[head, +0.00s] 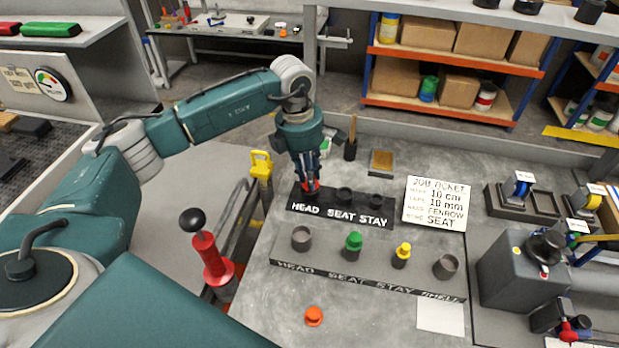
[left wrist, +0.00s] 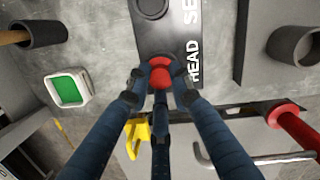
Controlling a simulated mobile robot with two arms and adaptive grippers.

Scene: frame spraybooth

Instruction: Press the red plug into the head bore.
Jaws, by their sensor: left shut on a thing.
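My left gripper (head: 309,184) points down at the left end of the black rack (head: 363,215) marked HEAD SEAT STAY. It is shut on the red plug (head: 310,187), at the rack's HEAD place. In the left wrist view the fingers (left wrist: 160,82) close around the red plug (left wrist: 161,70). I cannot tell whether the plug is seated in the rack or just above it. The grey block (head: 370,282), marked HEAD SEAT STAY SHELL, lies nearer. Its head bore (head: 302,238) looks empty. My right gripper is not in view.
A green plug (head: 353,244) and a yellow plug (head: 402,253) stand in the grey block; the shell bore (head: 446,267) looks empty. An orange-red plug (head: 314,316) lies near the front. A job ticket (head: 435,204) lies right of the rack.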

